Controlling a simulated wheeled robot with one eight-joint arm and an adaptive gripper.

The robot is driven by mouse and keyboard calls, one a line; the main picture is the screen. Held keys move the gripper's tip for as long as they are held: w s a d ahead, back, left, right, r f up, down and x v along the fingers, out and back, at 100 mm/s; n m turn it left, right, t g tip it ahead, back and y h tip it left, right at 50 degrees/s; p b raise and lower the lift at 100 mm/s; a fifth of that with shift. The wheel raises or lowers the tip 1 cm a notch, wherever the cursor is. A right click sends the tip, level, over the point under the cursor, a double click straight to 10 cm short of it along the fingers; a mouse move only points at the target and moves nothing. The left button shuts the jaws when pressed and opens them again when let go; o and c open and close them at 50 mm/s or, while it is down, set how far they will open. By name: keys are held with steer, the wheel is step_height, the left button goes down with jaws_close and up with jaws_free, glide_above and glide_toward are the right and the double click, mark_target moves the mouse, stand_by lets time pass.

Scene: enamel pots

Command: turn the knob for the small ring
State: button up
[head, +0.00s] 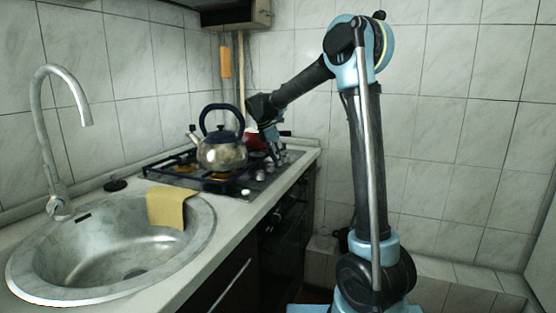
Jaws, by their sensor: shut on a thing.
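The gas hob (215,183) is set in the counter, with a row of pale knobs along its right edge. A near knob (261,175) is in clear view. My gripper (276,158) reaches down from the arm over the farther part of this row. It is shut on a knob there, which is mostly hidden by the fingers. The rings are largely covered by the black grates and the kettle, so I cannot make out which is the small ring or which knob serves it.
A steel kettle (222,154) with a dark handle stands on the hob. A red pot (254,141) sits behind it, partly hidden by my gripper. A round sink (110,245) with a yellow cloth (168,208) on its rim is at the left. The oven front is below the hob.

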steer(key=shift+w+a+m, duration=0.15)
steer(key=shift+a+m, duration=0.05)
steer(key=shift+m, duration=0.4)
steer(key=o, duration=1)
steer(key=shift+o, duration=0.2)
